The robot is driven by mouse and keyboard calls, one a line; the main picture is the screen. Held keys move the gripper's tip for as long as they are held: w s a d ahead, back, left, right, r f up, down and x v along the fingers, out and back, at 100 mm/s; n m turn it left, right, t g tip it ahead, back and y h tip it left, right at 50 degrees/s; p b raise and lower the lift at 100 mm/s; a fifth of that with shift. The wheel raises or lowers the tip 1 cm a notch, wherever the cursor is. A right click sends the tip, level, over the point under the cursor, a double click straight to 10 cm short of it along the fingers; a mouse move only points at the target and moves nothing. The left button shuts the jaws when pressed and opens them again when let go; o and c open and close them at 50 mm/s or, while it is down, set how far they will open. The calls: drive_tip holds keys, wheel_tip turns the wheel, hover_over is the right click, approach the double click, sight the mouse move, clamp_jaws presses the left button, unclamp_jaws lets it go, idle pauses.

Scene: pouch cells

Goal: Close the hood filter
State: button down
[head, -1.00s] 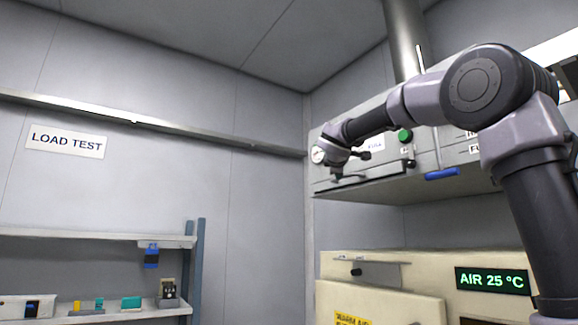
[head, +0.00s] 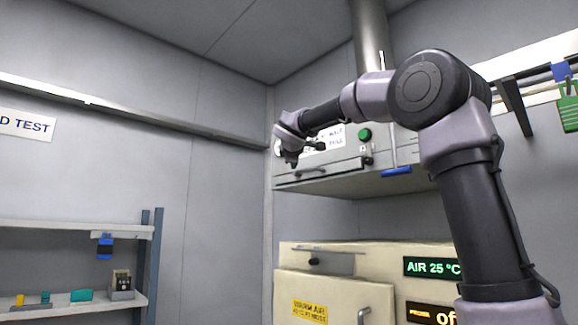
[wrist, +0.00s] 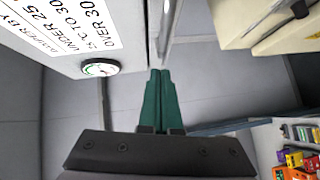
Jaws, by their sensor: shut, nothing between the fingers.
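The hood (head: 345,185) hangs on the back wall under a round duct. A flat panel with a thin handle (head: 318,172), which looks like the hood filter, is low on the hood's front. I cannot tell clearly how far it stands out. My gripper (head: 291,162) is at the hood's left end, pointing down, in front of the panel's left part. In the wrist view its green fingers (wrist: 161,98) are together and empty. They are beside a round gauge (wrist: 100,67) on the labelled hood face, apart from it. A narrow grey edge shows just beyond the fingertips.
A cream oven cabinet (head: 375,285) with a door handle stands below the hood. A shelf (head: 70,228) with small items stands at left. Open space lies between shelf and cabinet.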

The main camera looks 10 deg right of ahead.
drive_tip(key=v, duration=1)
drive_tip(key=s+d+f+m+g, duration=0.35)
drive_tip(key=s+d+f, duration=0.2)
drive_tip(key=f, duration=0.35)
drive_tip(key=s+d+f+m+g, duration=0.2)
drive_tip(key=s+d+f+m, duration=0.35)
drive_tip(key=f, duration=0.35)
drive_tip(key=s+f+m+g+y, duration=0.3)
drive_tip(key=s+f+m, duration=0.6)
drive_tip(key=s+f, duration=0.7)
drive_tip(key=shift+f+m+y, duration=0.3)
drive_tip(key=shift+f+y, duration=0.55)
drive_tip(key=shift+y, duration=0.05)
drive_tip(key=shift+a+g, duration=0.1)
drive_tip(key=shift+g, duration=0.15)
